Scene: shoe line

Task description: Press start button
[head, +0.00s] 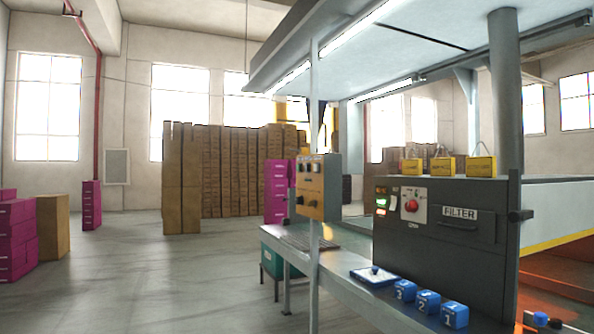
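A dark machine panel (440,238) stands at the right, behind a grey worktable. At its upper left is a small lit green button (381,203), with a red light (381,212) just below it. A red round knob (411,205) on a pale plate sits to their right. The lettering by these controls is too small to read, so I cannot tell which one is the start button. Neither of my grippers shows in the head view.
An orange control box (310,204) with dark knobs hangs on a post left of the panel. Blue numbered blocks (428,301) and a blue-white tray (372,277) rest on the worktable (352,262). Magenta boxes (16,236) stand at left. The floor between is open.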

